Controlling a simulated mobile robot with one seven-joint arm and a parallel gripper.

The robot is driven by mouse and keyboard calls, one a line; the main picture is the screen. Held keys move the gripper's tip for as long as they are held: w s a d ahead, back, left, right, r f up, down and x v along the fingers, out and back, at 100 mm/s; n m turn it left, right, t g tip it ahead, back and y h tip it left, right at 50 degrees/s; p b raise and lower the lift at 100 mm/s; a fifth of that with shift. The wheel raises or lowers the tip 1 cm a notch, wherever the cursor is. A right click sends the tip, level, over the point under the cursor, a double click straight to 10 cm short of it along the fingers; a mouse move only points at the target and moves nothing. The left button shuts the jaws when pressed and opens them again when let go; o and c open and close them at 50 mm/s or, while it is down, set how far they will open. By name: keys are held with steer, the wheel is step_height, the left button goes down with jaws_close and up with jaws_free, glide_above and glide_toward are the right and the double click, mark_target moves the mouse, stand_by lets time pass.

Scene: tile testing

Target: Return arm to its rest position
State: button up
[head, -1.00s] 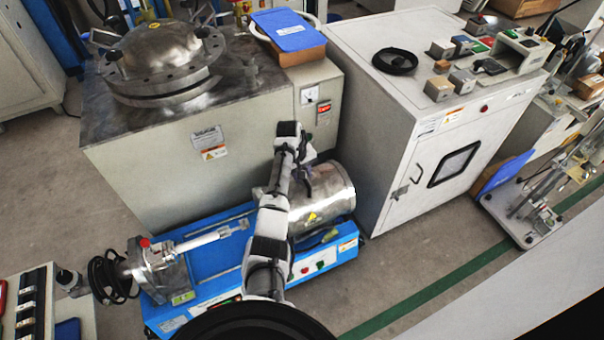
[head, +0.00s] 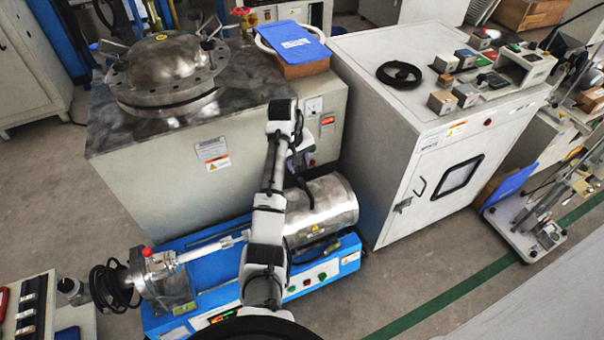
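My white and dark grey arm rises from the bottom centre, in front of the blue test machine (head: 205,275) and its steel drum (head: 335,205). Its upper part bends near the front of the large grey cabinet. My gripper (head: 304,162) appears at the far end of the arm, small and partly hidden by the links, above the drum in the picture.
The grey cabinet (head: 160,190) with a domed steel vessel (head: 165,68) stands behind. A white cabinet (head: 395,195) with metal blocks and a black ring (head: 400,74) on top stands to the right. Open floor (head: 430,265) lies at lower right.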

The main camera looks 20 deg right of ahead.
steer(key=shift+a+r, duration=0.2)
steer(key=shift+r, duration=0.75)
